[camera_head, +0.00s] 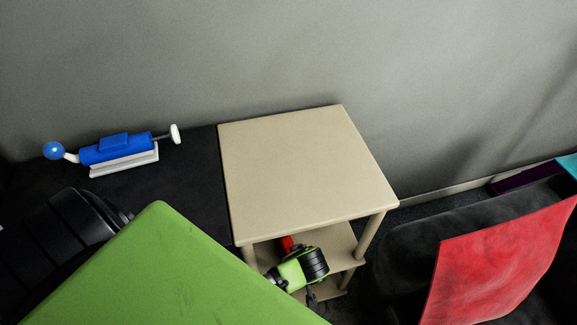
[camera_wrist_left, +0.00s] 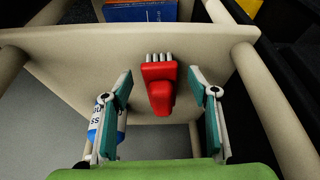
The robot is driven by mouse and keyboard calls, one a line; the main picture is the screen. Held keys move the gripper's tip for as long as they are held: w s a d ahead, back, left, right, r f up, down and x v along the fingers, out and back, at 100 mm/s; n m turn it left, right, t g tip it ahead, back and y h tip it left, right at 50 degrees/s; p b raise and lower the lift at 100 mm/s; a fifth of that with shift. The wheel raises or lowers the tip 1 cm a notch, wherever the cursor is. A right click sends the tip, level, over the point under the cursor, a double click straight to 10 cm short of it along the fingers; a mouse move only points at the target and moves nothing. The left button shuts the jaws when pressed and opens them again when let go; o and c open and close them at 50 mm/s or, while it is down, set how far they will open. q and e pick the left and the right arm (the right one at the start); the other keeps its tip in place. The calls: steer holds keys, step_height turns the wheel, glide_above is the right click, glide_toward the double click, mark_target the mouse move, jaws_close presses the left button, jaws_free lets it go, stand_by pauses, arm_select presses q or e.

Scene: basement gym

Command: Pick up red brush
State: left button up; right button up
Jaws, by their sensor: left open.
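The red brush (camera_wrist_left: 160,85) lies on the shelf (camera_wrist_left: 75,50) of a beige side table, its grey bristles pointing away from me in the left wrist view. In the head view a bit of the red brush (camera_head: 286,243) shows above my wrist, on the shelf under the tabletop. My left gripper (camera_wrist_left: 160,80) is open, with one finger on each side of the brush and gaps on both sides. In the head view my left gripper (camera_head: 311,297) is at the table's front opening, its fingers mostly hidden. My right gripper is not in view.
The tabletop (camera_head: 295,165) is bare and sits above the shelf, with legs (camera_wrist_left: 270,100) on both sides. A blue and white bottle (camera_wrist_left: 120,130) is partly behind my left finger. A blue box (camera_wrist_left: 140,12) is beyond the shelf. A red cloth (camera_head: 495,265) hangs at right.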

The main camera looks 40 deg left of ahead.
mark_target(284, 242)
arm_select(q)
steer(key=w+a, duration=0.2)
steer(key=a, duration=0.1)
steer(key=shift+w+a, duration=0.3)
steer(key=shift+w+a+f, duration=0.3)
steer(key=shift+a+f, duration=0.15)
steer(key=shift+f, duration=0.15)
steer(key=c, duration=1.2)
